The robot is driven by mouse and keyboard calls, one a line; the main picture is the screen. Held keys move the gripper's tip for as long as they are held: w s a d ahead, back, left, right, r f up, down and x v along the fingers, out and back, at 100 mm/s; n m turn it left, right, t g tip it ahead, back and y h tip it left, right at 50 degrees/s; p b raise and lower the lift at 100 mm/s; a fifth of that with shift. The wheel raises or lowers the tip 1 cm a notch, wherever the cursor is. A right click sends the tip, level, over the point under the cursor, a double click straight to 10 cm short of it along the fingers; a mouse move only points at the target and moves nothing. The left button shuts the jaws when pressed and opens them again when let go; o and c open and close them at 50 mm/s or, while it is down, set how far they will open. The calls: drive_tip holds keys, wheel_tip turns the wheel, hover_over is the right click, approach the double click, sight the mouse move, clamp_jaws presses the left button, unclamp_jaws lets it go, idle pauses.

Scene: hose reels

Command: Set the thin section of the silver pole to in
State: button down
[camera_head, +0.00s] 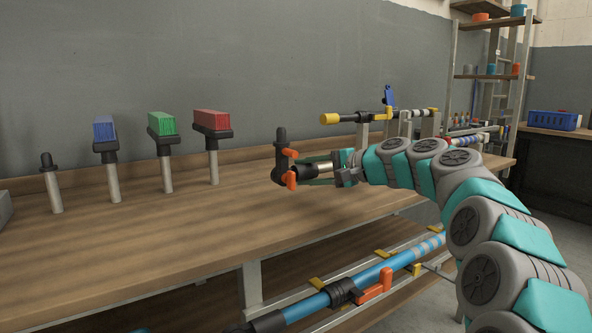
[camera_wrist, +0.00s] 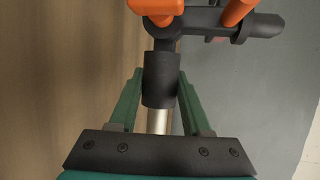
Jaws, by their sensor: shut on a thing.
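A silver pole (camera_wrist: 157,121) with a black collar runs between my green fingers in the wrist view. Its end meets a black cross-shaped fitting with orange levers; the fitting (camera_head: 281,168) also shows at the picture's middle in the head view. My gripper (camera_head: 305,171) is shut on the silver pole, with the fingertips beside the black collar (camera_wrist: 161,80). The pole's near part is hidden behind my gripper's dark palm. I cannot tell thin from thick section, or how far the thin one sticks out.
Posts with blue, green and red blocks (camera_head: 211,120) stand on the wooden bench (camera_head: 140,235) at left. Behind my gripper, a black pole with a yellow end (camera_head: 330,118) rests on a rack. A blue pole (camera_head: 330,292) lies below. The bench's front middle is clear.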

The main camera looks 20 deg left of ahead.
drive_tip(key=shift+w+d, duration=0.15)
drive_tip(key=shift+w, duration=0.05)
drive_tip(key=shift+c, duration=1.8)
unclamp_jaws()
drive_tip(key=shift+d, duration=0.1)
drive_tip(key=v, duration=0.7)
drive_tip(key=shift+d+r+b, duration=0.15)
drive_tip(key=shift+d+b, duration=0.15)
drive_tip(key=shift+b, duration=0.05)
drive_tip(key=shift+d, duration=0.1)
